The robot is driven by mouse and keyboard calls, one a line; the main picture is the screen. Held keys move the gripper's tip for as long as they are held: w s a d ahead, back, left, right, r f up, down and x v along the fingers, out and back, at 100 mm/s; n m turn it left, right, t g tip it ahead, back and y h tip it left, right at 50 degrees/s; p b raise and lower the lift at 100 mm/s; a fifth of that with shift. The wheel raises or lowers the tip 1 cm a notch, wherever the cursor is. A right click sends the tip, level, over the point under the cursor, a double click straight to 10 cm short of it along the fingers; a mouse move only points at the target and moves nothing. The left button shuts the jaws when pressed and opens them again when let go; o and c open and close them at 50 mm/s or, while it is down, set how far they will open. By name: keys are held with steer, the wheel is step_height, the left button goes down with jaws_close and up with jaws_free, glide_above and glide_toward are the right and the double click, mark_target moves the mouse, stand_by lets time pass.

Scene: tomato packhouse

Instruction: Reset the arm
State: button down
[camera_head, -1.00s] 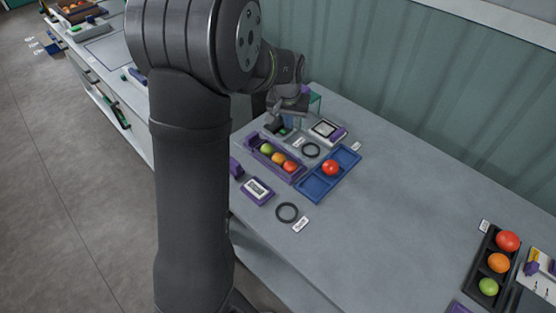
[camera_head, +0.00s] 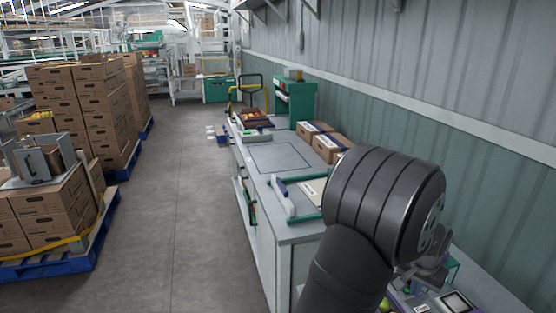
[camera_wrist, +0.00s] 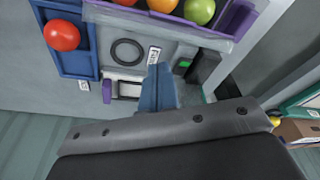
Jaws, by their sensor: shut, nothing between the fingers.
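My gripper (camera_wrist: 158,90) is shut and empty, its blue-grey fingers together above the grey bench. In the wrist view, the fingers point towards a purple tray (camera_wrist: 236,22) at the top edge, which holds a red, an orange and a green tomato. A blue tray (camera_wrist: 78,62) with one red tomato (camera_wrist: 61,35) lies to the left. A black ring (camera_wrist: 115,49) lies between the trays. In the head view, my gripper is at the lower right, largely hidden behind my dark arm.
A purple-edged device (camera_wrist: 107,91) and a small black unit with a green display (camera_wrist: 182,64) lie near the fingers. In the head view, cartons (camera_head: 328,148) and a green machine (camera_head: 296,102) stand on the bench by the wall. Stacked boxes (camera_head: 102,108) stand left across a clear aisle.

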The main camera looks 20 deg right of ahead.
steer(key=x, duration=0.3)
steer(key=shift+s+a+f, duration=0.15)
steer(key=shift+a+f, duration=0.1)
steer(key=shift+f, duration=0.05)
steer(key=shift+d, duration=0.25)
